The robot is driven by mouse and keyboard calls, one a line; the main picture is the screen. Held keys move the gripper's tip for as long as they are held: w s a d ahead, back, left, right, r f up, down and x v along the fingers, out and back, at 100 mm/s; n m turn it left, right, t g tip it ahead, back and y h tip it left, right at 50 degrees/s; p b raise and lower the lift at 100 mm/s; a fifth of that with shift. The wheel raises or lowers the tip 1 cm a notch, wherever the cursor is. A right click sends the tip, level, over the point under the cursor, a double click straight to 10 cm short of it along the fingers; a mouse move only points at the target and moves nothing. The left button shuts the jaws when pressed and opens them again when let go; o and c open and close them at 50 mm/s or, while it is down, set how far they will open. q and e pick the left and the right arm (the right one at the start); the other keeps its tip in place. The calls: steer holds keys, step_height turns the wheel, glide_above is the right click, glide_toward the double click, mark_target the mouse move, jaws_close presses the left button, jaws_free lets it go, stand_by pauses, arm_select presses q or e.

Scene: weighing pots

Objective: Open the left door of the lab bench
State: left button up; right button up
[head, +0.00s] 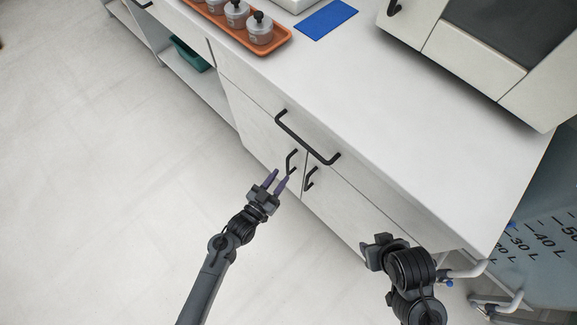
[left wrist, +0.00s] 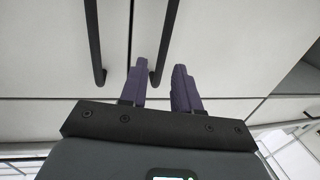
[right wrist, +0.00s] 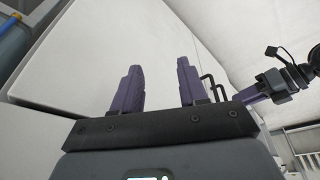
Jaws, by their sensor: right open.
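The left door (head: 256,129) of the white lab bench is shut, and its black handle (head: 291,162) sits under the long drawer handle. My left gripper (head: 276,181) is open, with its purple fingertips close to that handle. In the left wrist view the left door's handle (left wrist: 168,42) has its end between the spread fingers. The fingers are not closed on it, and I cannot tell whether they touch it. The right door's handle (left wrist: 94,42) shows beside it. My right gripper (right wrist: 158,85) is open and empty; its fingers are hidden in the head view.
A long drawer handle (head: 305,138) juts out just above the door handles. On the bench top are an orange tray (head: 284,43) with several pots and a blue mat (head: 326,18). A graduated blue container (head: 545,250) stands at the right. The floor before the bench is clear.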

mark_target(288, 165)
arm_select(q)
steer(key=b+x, duration=0.2)
steer(key=x, duration=0.4)
steer(key=shift+w, duration=0.1)
steer(key=shift+w+r, duration=0.1)
steer(key=shift+c, duration=0.2)
jaws_close()
